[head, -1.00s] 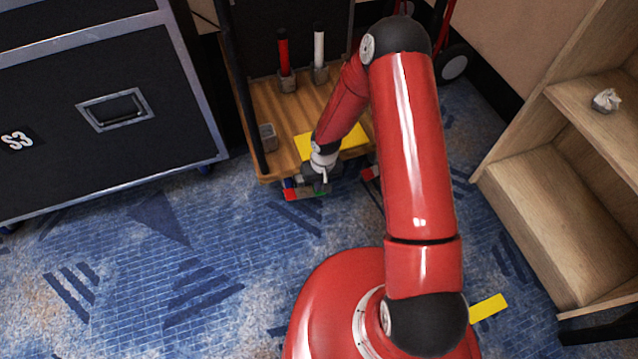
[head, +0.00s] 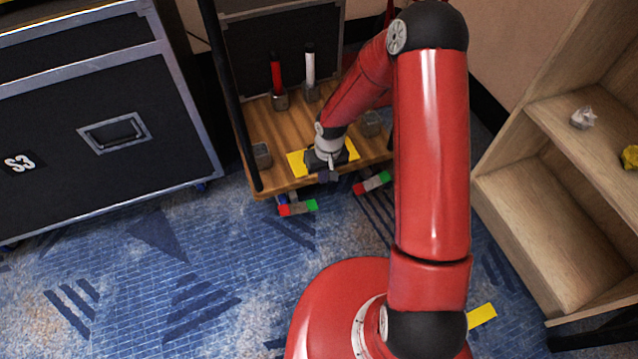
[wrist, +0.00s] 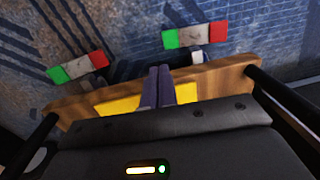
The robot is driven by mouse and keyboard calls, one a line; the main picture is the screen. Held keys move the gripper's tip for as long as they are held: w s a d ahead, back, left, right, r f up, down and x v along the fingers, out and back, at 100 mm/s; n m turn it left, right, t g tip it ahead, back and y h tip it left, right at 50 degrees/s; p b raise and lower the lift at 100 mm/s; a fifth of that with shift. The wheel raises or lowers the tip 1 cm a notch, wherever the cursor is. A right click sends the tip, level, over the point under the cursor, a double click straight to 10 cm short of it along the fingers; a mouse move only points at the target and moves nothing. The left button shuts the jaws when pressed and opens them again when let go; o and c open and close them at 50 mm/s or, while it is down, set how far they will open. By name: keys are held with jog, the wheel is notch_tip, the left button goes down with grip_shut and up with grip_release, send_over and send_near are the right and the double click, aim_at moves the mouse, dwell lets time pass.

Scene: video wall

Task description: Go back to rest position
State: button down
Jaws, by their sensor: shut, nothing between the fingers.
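My gripper (head: 328,172) is at the front edge of a wooden cart deck (head: 262,122), over a yellow patch (head: 297,163) on the deck. In the wrist view its two fingers (wrist: 158,86) are together with nothing between them, in front of the yellow patch (wrist: 117,106) and the deck edge (wrist: 75,110). My red arm reaches from my base at the bottom and hides part of the cart's right side.
Red-grey-green pieces (head: 298,208) (head: 372,183) show below the deck edge. Red (head: 276,75) and white (head: 310,68) sticks stand in holders on the deck. A black case (head: 105,110) stands left and a wooden shelf (head: 510,205) right. Blue carpet in front is open.

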jog(key=shift+d+r, duration=0.2)
jog(key=shift+r, duration=0.5)
jog(key=s+d+r+m+t+h+p, duration=0.1)
jog(key=s+d+r, duration=0.15)
jog(key=r, duration=0.95)
jog(key=s+d+r+t+h+p, duration=0.15)
jog(key=d+r, duration=0.25)
jog(key=r, duration=0.8)
jog(key=s+d+r+m+t+y+p, duration=0.1)
jog(key=s+d+r+m+t+p, duration=0.1)
jog(key=s+r, duration=1.4)
jog(key=shift+s+d+r+t+p, duration=0.3)
jog(key=shift+s+t+p, duration=0.25)
jog(key=shift+s, duration=0.6)
